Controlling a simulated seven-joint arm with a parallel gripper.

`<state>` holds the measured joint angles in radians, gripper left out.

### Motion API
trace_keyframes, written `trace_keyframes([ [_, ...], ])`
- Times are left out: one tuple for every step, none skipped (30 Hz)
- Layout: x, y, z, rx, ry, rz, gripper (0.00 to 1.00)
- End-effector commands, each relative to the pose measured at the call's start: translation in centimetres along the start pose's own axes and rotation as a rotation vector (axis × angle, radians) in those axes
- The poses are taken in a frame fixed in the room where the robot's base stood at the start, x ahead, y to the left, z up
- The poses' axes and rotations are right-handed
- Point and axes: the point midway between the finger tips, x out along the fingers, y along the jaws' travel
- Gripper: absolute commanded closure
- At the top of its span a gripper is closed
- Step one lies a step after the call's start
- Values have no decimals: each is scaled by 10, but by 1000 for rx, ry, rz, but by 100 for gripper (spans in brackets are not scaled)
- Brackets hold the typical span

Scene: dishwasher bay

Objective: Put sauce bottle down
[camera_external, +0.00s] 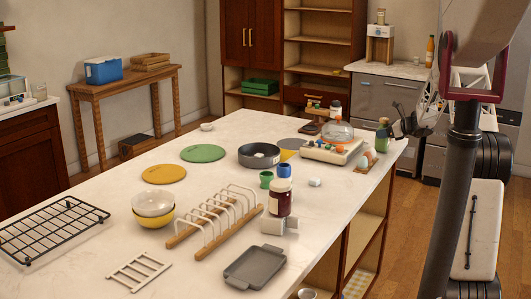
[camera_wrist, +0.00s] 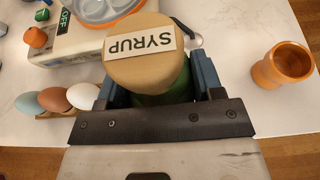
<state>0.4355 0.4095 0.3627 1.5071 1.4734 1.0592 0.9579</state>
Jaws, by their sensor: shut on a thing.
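A green bottle (camera_external: 382,135) with a broad tan cap (camera_wrist: 150,75) is between the fingers of my gripper (camera_wrist: 153,92). The cap carries a white label reading SYRUP, and it hides most of the bottle in the wrist view. My gripper (camera_external: 396,129) also shows at the far right end of the white counter in the external view, shut on the bottle from the right. The bottle looks upright. Whether its base touches the counter I cannot tell. No label reading sauce is legible.
An egg holder (camera_wrist: 66,114) with several eggs sits close left of the bottle. A white appliance (camera_external: 327,152) carries a clear domed pot (camera_external: 338,133). An orange cup (camera_wrist: 283,67) stands to the right in the wrist view. Bare white counter lies between bottle and cup.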

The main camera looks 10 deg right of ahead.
Motion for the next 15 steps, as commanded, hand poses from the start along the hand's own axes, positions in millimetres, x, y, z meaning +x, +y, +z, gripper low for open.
trace_keyframes([
  [0, 0, 1, -1, -1, -1, 77],
  [0, 0, 1, -1, -1, -1, 77],
  [0, 0, 1, -1, -1, 0, 77],
  [0, 0, 1, -1, -1, 0, 77],
  [0, 0, 1, -1, -1, -1, 77],
  [0, 0, 1, -1, -1, 0, 77],
  [0, 0, 1, -1, -1, 0, 77],
  [0, 0, 0, -1, -1, 0, 77],
  [0, 0, -1, 0, -1, 0, 77],
  [1, 0, -1, 0, -1, 0, 77],
  [1, 0, -2, 0, 0, 0, 38],
  [1, 0, -2, 0, 0, 0, 32],
  [1, 0, -2, 0, 0, 0, 27],
  [1, 0, -2, 0, 0, 0, 23],
  [1, 0, -2, 0, 0, 0, 17],
])
